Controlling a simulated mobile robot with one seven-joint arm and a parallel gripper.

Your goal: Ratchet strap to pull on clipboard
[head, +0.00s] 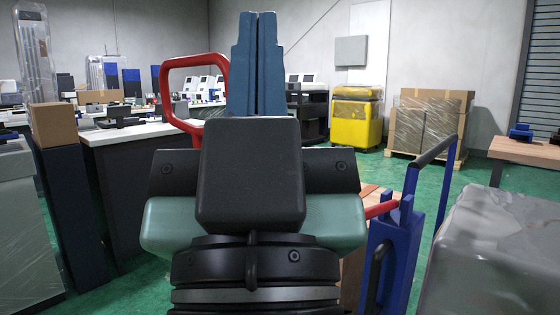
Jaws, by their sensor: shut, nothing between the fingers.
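My gripper (258,20) points up and away in the middle of the head view. Its two long blue-grey fingers are together, with only a thin seam between them and nothing held. I cannot make out a ratchet strap or a clipboard. A small blue item (521,131) lies on a wood-topped table (525,151) at the right, too small to identify, well apart from my gripper. Much of the middle of the scene is hidden behind my arm.
A red tubular handle (167,88) rises behind my arm. A blue cart frame (398,240) and a wrapped grey load (495,250) stand close at the right. A white-topped counter (120,137) is left. A yellow bin (355,118) stands behind. Green floor shows between.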

